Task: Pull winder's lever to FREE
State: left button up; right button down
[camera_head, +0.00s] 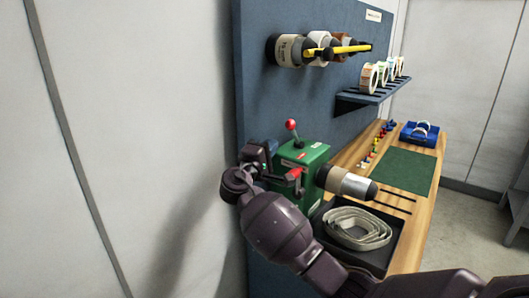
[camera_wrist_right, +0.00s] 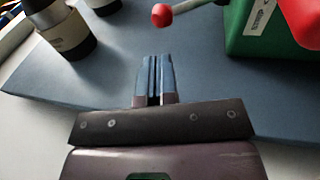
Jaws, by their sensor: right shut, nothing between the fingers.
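The green winder (camera_head: 303,160) stands against the blue panel. Its lever, a thin rod with a red ball (camera_head: 291,125), rises from its top and leans slightly left. A red ball on a grey rod (camera_wrist_right: 161,15) also shows in the right wrist view, near the green body (camera_wrist_right: 250,30). My right gripper (camera_head: 270,148) is at the left side of the winder, just left of and below the ball. Its fingertips (camera_wrist_right: 154,60) are shut with nothing between them and apart from the ball. My left gripper is out of view. The FREE mark cannot be read.
A red part (camera_head: 295,174) and a grey-and-black roller (camera_head: 346,183) are on the winder's front. A black tray (camera_head: 378,256) with coiled strip lies below. Label rolls (camera_head: 290,50) hang above on the panel (camera_head: 262,90). A green mat (camera_head: 405,170) lies on the wooden bench.

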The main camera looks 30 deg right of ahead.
aim_at(287, 126)
jog(key=p+x, duration=0.1)
jog(key=x, duration=0.7)
jog(key=shift+w+d, duration=0.15)
jog(key=shift+d, duration=0.05)
